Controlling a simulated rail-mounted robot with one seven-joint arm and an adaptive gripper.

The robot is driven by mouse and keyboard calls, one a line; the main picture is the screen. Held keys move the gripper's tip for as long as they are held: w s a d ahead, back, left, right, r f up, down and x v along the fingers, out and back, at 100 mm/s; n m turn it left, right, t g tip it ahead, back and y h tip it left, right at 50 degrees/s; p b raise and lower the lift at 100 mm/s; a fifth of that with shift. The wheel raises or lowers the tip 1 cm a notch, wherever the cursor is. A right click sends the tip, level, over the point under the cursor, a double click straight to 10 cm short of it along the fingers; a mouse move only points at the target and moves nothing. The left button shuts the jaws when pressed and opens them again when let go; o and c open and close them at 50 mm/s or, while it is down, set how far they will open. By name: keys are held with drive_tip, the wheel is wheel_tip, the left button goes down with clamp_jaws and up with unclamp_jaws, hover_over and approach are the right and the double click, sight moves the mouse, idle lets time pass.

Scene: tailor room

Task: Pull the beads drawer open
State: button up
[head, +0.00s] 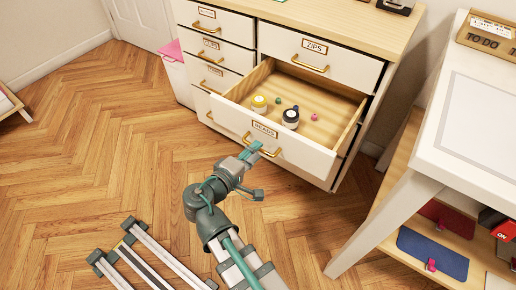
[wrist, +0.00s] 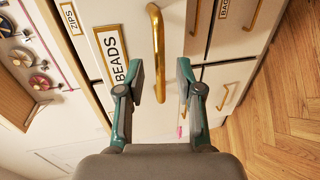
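The beads drawer (head: 308,158) is pulled out from the cabinet, its inside showing in the head view. Its front carries a BEADS label (wrist: 112,57) and a brass bar handle (wrist: 157,40). My gripper (wrist: 160,72) is open at the drawer front. In the wrist view its two fingers are apart, one on each side of the handle's lower end, with gaps between. In the head view my gripper (head: 254,148) is at the handle, partly covering it; contact cannot be told.
The open drawer holds a yellow-topped bottle (head: 259,104), a dark-topped bottle (head: 290,118) and small beads. The ZIPS drawer (head: 320,58) above is shut. A white table (head: 440,150) stands at the right. A pink-topped bin (head: 176,75) is at left. The floor in front is mostly clear.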

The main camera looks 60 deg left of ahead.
drive_tip(key=v, duration=0.9)
drive_tip(key=shift+s, duration=0.2)
